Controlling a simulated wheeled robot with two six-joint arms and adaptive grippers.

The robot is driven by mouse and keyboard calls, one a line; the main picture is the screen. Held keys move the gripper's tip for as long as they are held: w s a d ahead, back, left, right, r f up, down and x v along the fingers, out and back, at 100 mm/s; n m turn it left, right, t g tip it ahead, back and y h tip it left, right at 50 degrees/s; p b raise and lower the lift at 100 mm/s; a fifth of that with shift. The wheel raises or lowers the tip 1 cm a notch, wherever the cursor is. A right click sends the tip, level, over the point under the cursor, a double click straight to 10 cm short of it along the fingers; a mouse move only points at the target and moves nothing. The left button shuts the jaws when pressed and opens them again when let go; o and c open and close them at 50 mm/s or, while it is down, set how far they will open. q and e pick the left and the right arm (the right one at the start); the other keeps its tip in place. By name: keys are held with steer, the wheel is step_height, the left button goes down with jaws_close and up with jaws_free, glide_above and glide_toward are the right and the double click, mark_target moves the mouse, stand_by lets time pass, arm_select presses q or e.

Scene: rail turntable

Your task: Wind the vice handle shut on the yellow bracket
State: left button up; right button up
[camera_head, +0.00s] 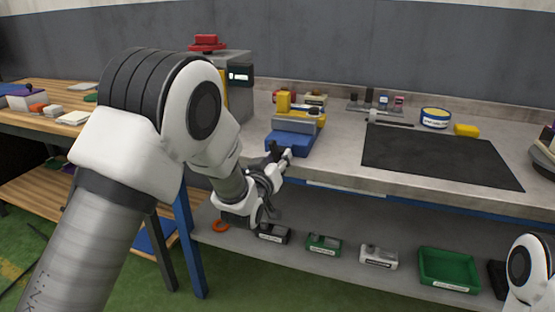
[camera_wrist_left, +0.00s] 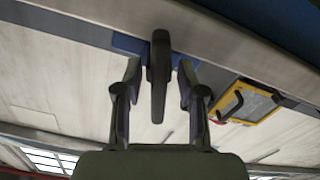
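The vice (camera_head: 290,143) is blue and grey and sits at the bench's front edge. The yellow bracket (camera_head: 284,101) stands upright at its jaws; I cannot tell whether the jaws touch it. My left gripper (camera_head: 274,162) is at the vice's front, partly hidden by its own wrist. In the left wrist view the dark vice handle (camera_wrist_left: 159,75) lies between the two open fingers of the gripper (camera_wrist_left: 158,80), with a gap on each side. My right arm shows only at the lower right; its gripper is out of view.
A dark mat (camera_head: 440,155) covers the bench right of the vice. A grey machine (camera_head: 238,100) is behind my left arm. The lower shelf holds several bins, including a green tray (camera_head: 448,268).

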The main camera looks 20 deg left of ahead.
arm_select(q)
jaws_close()
